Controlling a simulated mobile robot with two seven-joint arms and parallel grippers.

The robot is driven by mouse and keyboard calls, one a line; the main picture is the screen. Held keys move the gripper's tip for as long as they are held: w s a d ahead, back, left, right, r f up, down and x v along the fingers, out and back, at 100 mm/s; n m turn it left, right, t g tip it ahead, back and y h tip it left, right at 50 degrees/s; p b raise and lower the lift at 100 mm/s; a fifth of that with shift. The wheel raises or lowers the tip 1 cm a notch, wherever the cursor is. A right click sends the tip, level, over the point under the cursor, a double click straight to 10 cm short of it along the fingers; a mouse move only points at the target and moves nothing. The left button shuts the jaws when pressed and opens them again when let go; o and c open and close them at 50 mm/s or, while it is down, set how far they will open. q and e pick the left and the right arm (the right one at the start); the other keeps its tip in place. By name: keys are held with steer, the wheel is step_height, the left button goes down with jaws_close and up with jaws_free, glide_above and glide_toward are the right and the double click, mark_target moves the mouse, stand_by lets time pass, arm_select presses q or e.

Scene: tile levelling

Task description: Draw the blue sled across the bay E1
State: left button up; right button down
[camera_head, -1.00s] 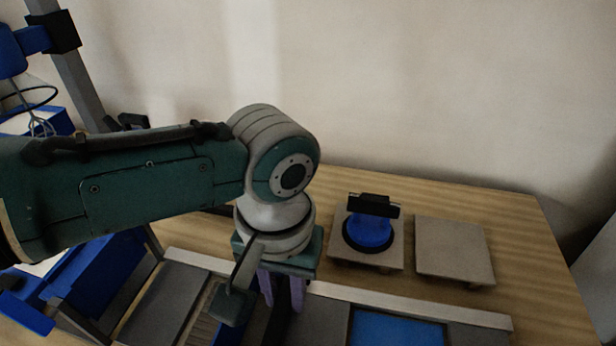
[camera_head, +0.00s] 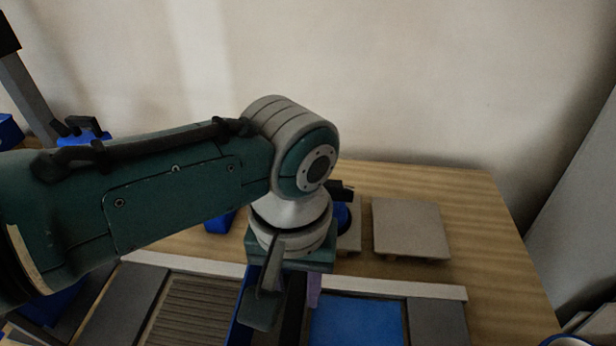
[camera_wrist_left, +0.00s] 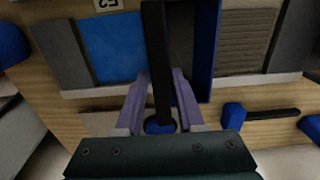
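The blue sled (camera_head: 240,312) stands over the tile bed, partly hidden by my left arm in the head view; its blue side wall (camera_wrist_left: 208,50) and a long black bar (camera_wrist_left: 158,50) show in the left wrist view. My left gripper (camera_wrist_left: 162,78) has its two purple fingers on either side of that bar and appears closed on it. The ribbed grey bay (camera_head: 190,312), which I take as E1, lies left of the sled. The blue bay (camera_head: 355,320) lies right of it and carries an E2 label (camera_wrist_left: 107,4) in the wrist view. My right gripper is not in view.
A bare grey tile (camera_head: 410,230) lies on the wooden table behind the bays. A blue suction lifter (camera_head: 343,216) beside it is mostly hidden by my wrist. A pale rail (camera_head: 420,289) runs along the back of the bays.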

arm_select(q)
steer(key=shift+o, duration=1.3)
step_height(320, 180, up, 10)
steer(key=p, duration=0.4)
steer(key=shift+s, duration=0.1)
steer(key=s+d+r+m+h+p, duration=0.1)
steer(key=s+r+h+p, duration=0.25)
steer(key=s+p, duration=0.2)
steer(key=s+a+r+t+y+p, duration=0.2)
steer(key=s+a+r+p, duration=0.1)
steer(key=s+a+r, duration=0.4)
steer(key=s+a+r+t+y+p, duration=0.1)
steer(key=s+a+r+t+p, duration=0.25)
steer(key=a, duration=0.55)
step_height(320, 180, up, 38)
steer(key=g+p, duration=0.2)
steer(key=p, duration=3.5)
steer(key=shift+w+d+m, duration=0.15)
steer(key=shift+w+m, duration=0.15)
steer(key=shift+w, duration=0.15)
